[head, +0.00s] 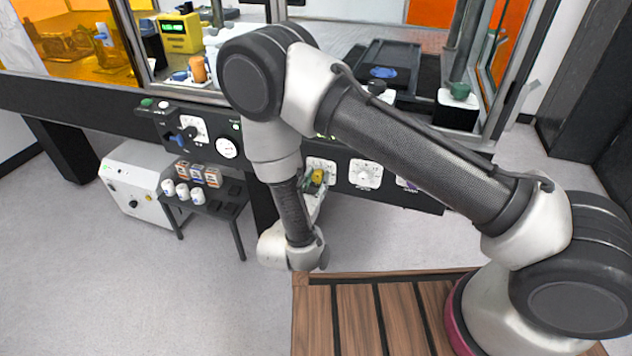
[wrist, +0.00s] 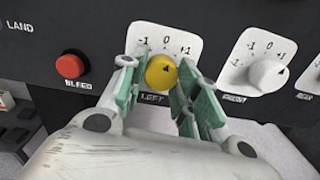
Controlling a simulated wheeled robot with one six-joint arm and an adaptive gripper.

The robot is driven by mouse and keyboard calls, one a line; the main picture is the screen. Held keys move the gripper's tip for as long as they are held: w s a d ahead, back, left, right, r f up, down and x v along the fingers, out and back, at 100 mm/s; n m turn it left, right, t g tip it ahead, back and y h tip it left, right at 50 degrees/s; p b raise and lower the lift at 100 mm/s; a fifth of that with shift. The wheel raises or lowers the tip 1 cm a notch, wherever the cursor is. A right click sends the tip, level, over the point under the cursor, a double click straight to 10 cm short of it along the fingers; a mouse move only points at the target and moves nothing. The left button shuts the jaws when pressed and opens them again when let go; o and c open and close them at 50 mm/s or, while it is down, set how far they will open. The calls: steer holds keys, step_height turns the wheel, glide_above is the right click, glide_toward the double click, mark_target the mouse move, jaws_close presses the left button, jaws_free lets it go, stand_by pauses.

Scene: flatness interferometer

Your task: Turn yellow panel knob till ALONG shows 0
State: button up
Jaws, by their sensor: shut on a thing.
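The yellow knob (wrist: 161,73) sits on the dark front panel in front of a white dial plate (wrist: 163,42) marked -1, 0 and +1, with the word LEFT below it. A dark mark shows on the knob's upper right side. My gripper (wrist: 157,80) is shut on the yellow knob, with a green-padded finger on each side. In the head view the yellow knob (head: 318,176) is partly hidden behind my arm. A display reading ALONG cannot be made out; a yellow box with a green display (head: 173,28) stands at the back left, its text too small to read.
A white knob (wrist: 268,75) on a similar dial is right of the yellow one, and a red BLEED button (wrist: 70,66) is left. A small dark side table (head: 222,203) with jars and a white cabinet (head: 133,185) stand at left.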

steer(key=m, duration=0.6)
steer(key=shift+a, duration=0.1)
stand_by(0.5)
steer(key=o, duration=1)
